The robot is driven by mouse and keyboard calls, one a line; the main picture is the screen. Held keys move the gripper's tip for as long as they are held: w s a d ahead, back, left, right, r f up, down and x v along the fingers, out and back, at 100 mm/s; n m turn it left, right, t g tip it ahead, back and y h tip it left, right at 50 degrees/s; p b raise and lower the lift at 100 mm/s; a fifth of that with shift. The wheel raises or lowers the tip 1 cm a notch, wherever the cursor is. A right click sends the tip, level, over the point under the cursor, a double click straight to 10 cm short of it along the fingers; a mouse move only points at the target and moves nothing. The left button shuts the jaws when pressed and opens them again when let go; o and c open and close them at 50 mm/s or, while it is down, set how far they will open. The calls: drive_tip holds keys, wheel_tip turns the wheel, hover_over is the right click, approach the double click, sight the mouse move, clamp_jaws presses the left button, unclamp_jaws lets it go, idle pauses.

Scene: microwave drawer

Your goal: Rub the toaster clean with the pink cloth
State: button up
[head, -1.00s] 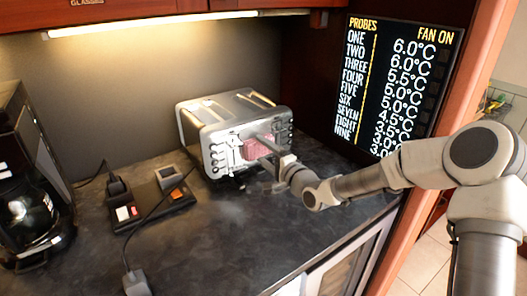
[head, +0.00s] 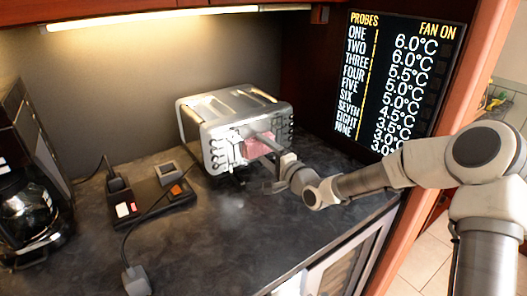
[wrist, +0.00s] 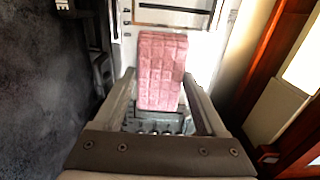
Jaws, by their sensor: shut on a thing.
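The silver toaster (head: 212,108) stands on the dark counter near the back, its front with levers facing my arm. In the wrist view the toaster (wrist: 185,20) fills the top behind the cloth. The pink cloth (head: 258,146) is held at the toaster's front; in the wrist view it shows as a folded pink block (wrist: 160,70) between the fingers. My gripper (head: 268,142) is shut on the cloth. In the head view the cloth looks against the toaster's front, but I cannot tell for sure whether they touch.
A coffee maker (head: 25,190) stands at the left. A black power strip (head: 150,197) with plugs and a cable lies left of the toaster. A display panel (head: 395,85) is on the right wall. The counter's middle front (head: 215,240) is clear.

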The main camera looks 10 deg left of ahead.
sight(256, 132)
drive_tip(key=shift+r, duration=0.45)
drive_tip(key=shift+r, duration=0.1)
drive_tip(key=shift+r+p, duration=0.6)
drive_tip(key=shift+r, duration=0.2)
drive_tip(key=shift+r+p, duration=0.55)
drive_tip(key=shift+r, duration=0.15)
drive_tip(key=shift+f+b, duration=0.65)
drive_tip(key=shift+f, duration=0.25)
